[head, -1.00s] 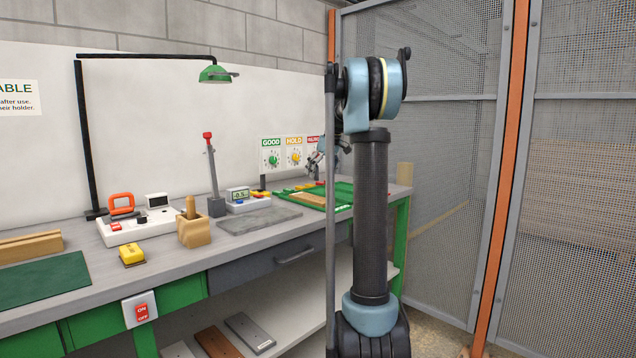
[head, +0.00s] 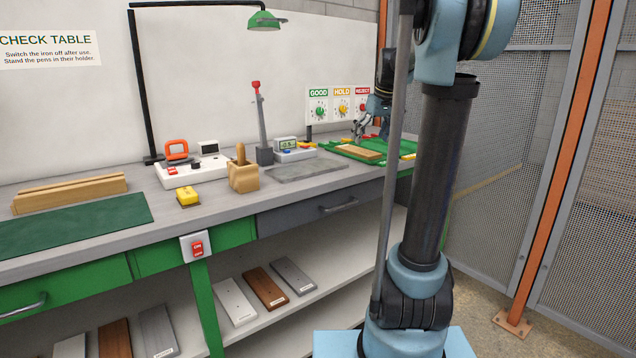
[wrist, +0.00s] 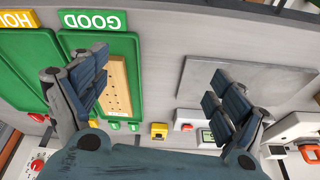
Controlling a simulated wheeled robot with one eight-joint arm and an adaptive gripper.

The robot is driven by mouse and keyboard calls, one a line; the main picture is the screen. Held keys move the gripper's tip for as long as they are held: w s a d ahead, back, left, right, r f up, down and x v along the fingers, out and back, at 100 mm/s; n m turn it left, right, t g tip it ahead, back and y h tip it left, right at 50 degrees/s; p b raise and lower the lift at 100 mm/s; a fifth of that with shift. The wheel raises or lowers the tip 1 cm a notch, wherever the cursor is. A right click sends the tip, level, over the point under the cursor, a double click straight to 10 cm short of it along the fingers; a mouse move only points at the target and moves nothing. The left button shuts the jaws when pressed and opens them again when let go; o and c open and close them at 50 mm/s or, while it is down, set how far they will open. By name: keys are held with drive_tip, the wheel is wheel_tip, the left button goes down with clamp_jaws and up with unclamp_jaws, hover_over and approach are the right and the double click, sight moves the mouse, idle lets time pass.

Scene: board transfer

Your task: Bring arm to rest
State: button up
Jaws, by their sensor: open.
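My gripper (wrist: 160,92) is open in the wrist view, with its two fingers spread wide and nothing between them. It hangs above the workbench, with the left finger overlapping the green GOOD tray (wrist: 110,48). A wooden board (wrist: 119,88) with small holes lies in that tray, just right of the left finger. In the head view my gripper (head: 360,128) is small and partly hidden behind my arm, above the green trays (head: 340,149) at the bench's right end. The board (head: 360,152) shows there too.
A grey slab (head: 305,170) lies on the bench (head: 235,205) left of the trays. A digital meter (head: 286,145), a lever post (head: 260,125) and a wooden pen holder (head: 243,178) stand further left. A green lamp (head: 264,20) overhangs. Mesh fencing (head: 510,150) closes the right side.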

drive_tip(key=s+f+m, duration=0.1)
drive_tip(key=s+f, duration=0.7)
drive_tip(key=s, duration=0.4)
drive_tip(key=s+f+m+h, duration=0.1)
drive_tip(key=s+f+m, duration=0.1)
drive_tip(key=s+f, duration=0.7)
drive_tip(key=s+f+m+g+h, duration=0.1)
drive_tip(key=s+f, duration=0.7)
drive_tip(key=s, duration=0.8)
drive_tip(key=shift+f+m, duration=0.4)
drive_tip(key=shift+m, duration=0.2)
